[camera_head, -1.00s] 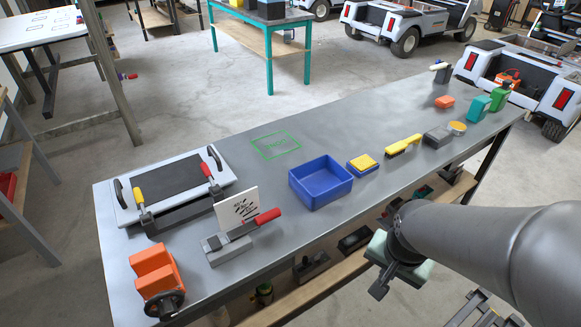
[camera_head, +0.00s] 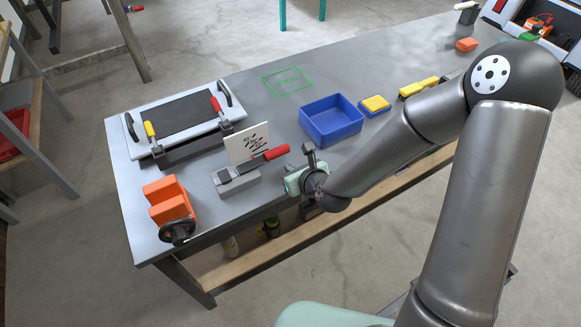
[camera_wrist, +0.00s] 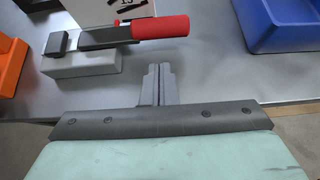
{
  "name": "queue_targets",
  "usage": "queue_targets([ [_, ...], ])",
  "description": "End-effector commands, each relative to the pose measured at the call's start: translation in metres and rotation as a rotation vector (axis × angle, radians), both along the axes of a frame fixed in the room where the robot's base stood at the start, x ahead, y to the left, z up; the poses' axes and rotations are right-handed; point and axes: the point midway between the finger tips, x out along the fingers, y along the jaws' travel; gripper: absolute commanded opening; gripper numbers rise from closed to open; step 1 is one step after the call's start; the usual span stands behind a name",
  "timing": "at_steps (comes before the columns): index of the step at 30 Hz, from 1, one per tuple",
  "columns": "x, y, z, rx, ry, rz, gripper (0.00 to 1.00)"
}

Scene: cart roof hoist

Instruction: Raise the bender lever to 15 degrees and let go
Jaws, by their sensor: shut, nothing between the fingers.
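The bender lever (camera_head: 262,159) is a dark bar with a red grip, on a grey block base (camera_head: 236,181) at the table's near edge. A white card (camera_head: 247,143) with black marks stands behind it. The lever tilts slightly up toward its red grip. In the wrist view, the red grip (camera_wrist: 160,27) lies ahead of my gripper (camera_wrist: 158,70), apart from it. In the head view, my gripper (camera_head: 310,152) is just right of the red grip. Its fingers are together and empty. The card's scale is mostly cut off in the wrist view.
An orange vise (camera_head: 172,202) stands left of the lever. A clamped white panel (camera_head: 178,115) lies behind. Bare table surrounds the green outline (camera_head: 288,81).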

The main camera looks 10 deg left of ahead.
Motion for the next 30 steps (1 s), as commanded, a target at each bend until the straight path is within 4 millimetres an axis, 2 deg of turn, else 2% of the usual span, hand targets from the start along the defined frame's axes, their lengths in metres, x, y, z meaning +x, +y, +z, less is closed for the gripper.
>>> queue_targets([
  [6, 0.024, 0.025, -0.023, -0.002, 0.001, 0.004, 0.0],
  [14, 0.043, 0.042, -0.041, -0.004, 0.0, 0.003, 0.0],
  [26, 0.047, 0.044, -0.045, -0.004, -0.001, 0.003, 0.0],
  [30, 0.047, 0.045, -0.038, -0.037, -0.036, 0.004, 0.0],
])
